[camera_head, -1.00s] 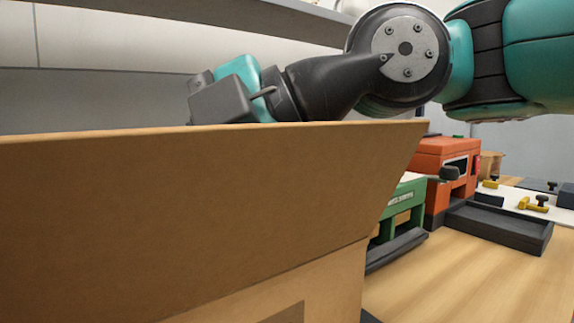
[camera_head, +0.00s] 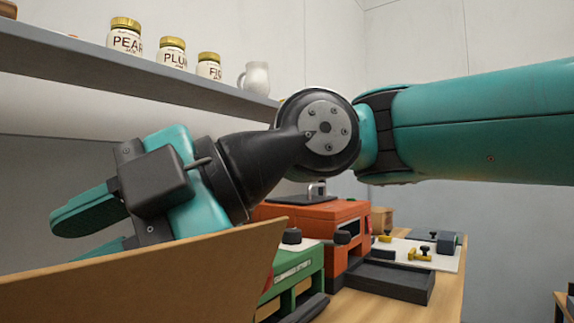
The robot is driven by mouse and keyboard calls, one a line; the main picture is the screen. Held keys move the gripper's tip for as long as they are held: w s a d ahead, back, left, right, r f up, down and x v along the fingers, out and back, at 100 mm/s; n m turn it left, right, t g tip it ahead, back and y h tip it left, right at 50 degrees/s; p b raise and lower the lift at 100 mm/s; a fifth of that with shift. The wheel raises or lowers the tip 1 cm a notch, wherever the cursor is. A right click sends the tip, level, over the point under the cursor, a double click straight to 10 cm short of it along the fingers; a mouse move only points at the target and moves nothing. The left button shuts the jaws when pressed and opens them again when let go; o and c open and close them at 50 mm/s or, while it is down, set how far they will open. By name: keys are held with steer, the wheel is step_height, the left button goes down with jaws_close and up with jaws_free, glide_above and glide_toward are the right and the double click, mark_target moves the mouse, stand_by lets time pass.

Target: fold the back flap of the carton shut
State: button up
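The carton's brown cardboard flap (camera_head: 150,275) fills the lower left of the head view. It stands up and leans outward, with its top edge rising toward the right; I cannot tell whether it is the back flap. The rest of the carton is out of view or hidden. My gripper (camera_head: 88,234) is beyond this flap and just above its top edge, pointing left. Its upper teal finger shows clearly, and the lower one is partly hidden by the flap. A gap shows between the fingers, with nothing seen in it.
A green machine (camera_head: 295,272) and an orange machine (camera_head: 322,222) stand right of the carton on a wooden bench (camera_head: 440,295). A shelf (camera_head: 130,80) above holds labelled jars (camera_head: 171,52) and a white jug (camera_head: 254,77).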

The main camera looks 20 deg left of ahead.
steer(key=p+v, duration=0.6)
steer(key=v, duration=0.7)
steer(key=shift+w+f, duration=0.1)
steer(key=shift+f, duration=0.05)
